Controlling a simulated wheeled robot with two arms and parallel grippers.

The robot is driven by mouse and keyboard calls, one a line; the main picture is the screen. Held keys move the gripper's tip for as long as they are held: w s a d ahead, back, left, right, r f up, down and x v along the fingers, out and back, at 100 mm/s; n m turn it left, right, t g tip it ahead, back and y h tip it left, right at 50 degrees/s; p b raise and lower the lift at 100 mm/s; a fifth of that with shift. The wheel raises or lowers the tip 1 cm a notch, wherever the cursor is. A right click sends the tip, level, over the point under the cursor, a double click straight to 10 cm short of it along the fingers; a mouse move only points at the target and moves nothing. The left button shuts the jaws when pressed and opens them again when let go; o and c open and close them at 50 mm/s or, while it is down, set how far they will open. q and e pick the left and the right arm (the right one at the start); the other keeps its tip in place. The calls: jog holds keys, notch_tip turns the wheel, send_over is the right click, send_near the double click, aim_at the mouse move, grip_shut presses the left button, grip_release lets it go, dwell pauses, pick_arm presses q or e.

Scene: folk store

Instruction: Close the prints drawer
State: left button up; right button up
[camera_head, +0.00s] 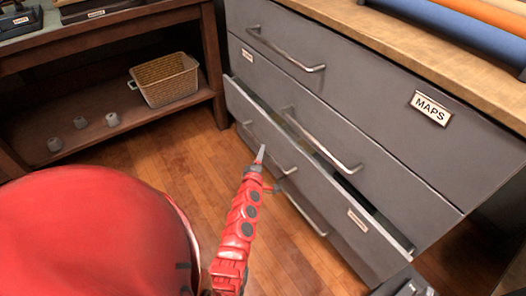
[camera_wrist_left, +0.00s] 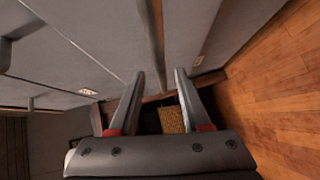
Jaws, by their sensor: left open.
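A grey drawer cabinet (camera_head: 390,130) fills the right of the head view. One lower drawer (camera_head: 335,205) stands pulled out a little, with a dark gap along its top edge. Its small label (camera_head: 357,220) is too small to read, so I cannot confirm that it says prints. The drawer's handle (camera_head: 286,168) is partly behind my left gripper (camera_head: 262,154). That gripper is in front of the drawer, and I cannot tell whether it touches it. In the left wrist view its two fingers (camera_wrist_left: 159,76) are apart with nothing between them.
The drawer labelled MAPS (camera_head: 330,75) above looks closed. A wooden top (camera_head: 390,30) with rolled tubes (camera_head: 450,22) covers the cabinet. A wooden shelf unit (camera_head: 95,135) with a wicker basket (camera_head: 166,80) stands at the left. Wooden floor (camera_head: 150,160) is clear between them.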

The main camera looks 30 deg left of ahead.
pick_arm(q)
jog(key=shift+b+x, duration=0.55)
jog(key=shift+x, duration=1.5)
grip_shut()
jog(key=shift+d+f, duration=0.1)
